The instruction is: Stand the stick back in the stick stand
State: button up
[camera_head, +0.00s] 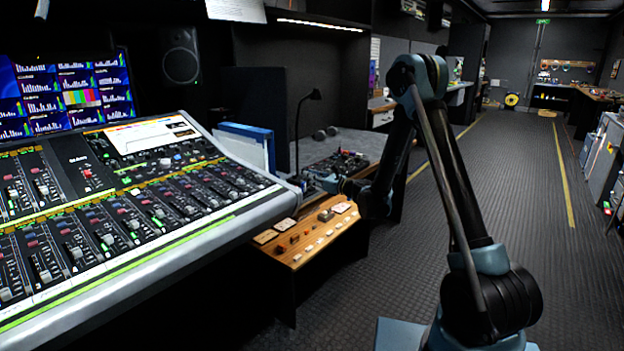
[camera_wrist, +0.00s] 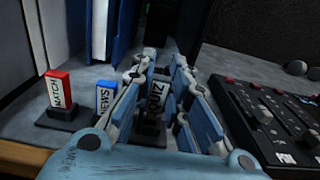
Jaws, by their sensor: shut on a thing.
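A stick labelled QUIZ (camera_wrist: 156,95) stands out between the fingers of my gripper (camera_wrist: 161,75) in the wrist view. My gripper is shut on it, with a finger on either side. A dark base shows just below the stick; I cannot tell whether the stick is seated in it. To the left, a blue stick labelled NEWS (camera_wrist: 104,98) and a red-topped stick labelled MATCH (camera_wrist: 59,88) stand upright. A black stand (camera_wrist: 57,119) holds the MATCH stick. In the head view my gripper (camera_head: 312,184) is small, over the desk beside the mixing console, and the sticks cannot be made out.
A black control panel (camera_wrist: 265,115) with red and grey knobs lies close at right. Blue and white binders (camera_head: 250,143) stand behind, left of my gripper. A thin desk lamp (camera_head: 298,130) rises nearby. The large mixing console (camera_head: 120,215) fills the left. The aisle floor (camera_head: 510,190) is clear.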

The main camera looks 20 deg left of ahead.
jog(key=shift+f, duration=0.9)
jog(key=o, duration=0.9)
jog(key=shift+c, duration=0.2)
jog(key=v, duration=0.7)
jog(key=shift+d, duration=0.25)
